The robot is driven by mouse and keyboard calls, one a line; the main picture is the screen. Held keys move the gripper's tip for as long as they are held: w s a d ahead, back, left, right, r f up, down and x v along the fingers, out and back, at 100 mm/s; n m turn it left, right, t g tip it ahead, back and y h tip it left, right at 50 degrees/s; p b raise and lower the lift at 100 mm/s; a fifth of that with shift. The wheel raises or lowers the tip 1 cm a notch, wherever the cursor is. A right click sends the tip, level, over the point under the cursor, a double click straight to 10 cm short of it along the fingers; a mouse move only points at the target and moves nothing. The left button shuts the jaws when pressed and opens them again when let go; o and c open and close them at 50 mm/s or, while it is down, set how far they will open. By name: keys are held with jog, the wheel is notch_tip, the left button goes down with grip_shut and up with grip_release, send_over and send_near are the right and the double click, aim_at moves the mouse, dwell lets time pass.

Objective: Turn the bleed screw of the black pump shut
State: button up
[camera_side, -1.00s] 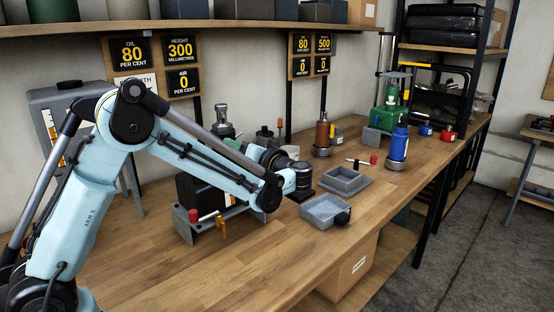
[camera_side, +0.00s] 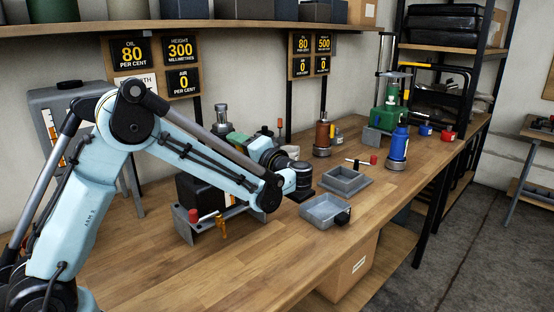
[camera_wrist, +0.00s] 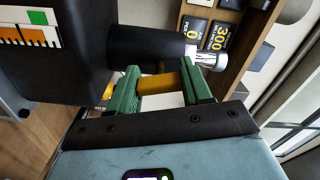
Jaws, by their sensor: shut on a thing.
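The black pump (camera_side: 192,190) stands on a grey bracket on the bench in the side view, partly behind my arm. In the wrist view its black body (camera_wrist: 60,75) with a white, orange and green scale fills the upper left. A black cylinder with a silver tip (camera_wrist: 145,46) sticks out to the right beside it. My gripper (camera_wrist: 159,84) has green fingers on either side of a brass-yellow piece (camera_wrist: 158,83), which looks like the bleed screw. The fingers are shut on it. How far the screw is turned cannot be told. In the side view my arm hides most of this contact.
A grey tray (camera_side: 319,222) and a second grey tray (camera_side: 343,191) lie right of the pump. A blue bottle jack (camera_side: 399,145) and a brown cylinder (camera_side: 322,134) stand further back. The front of the bench is clear.

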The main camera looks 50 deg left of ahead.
jog(key=shift+m, duration=1.7)
jog(key=o, duration=1.1)
jog(key=shift+c, duration=0.2)
jog(key=shift+d, duration=0.1)
jog(key=d, duration=1.2)
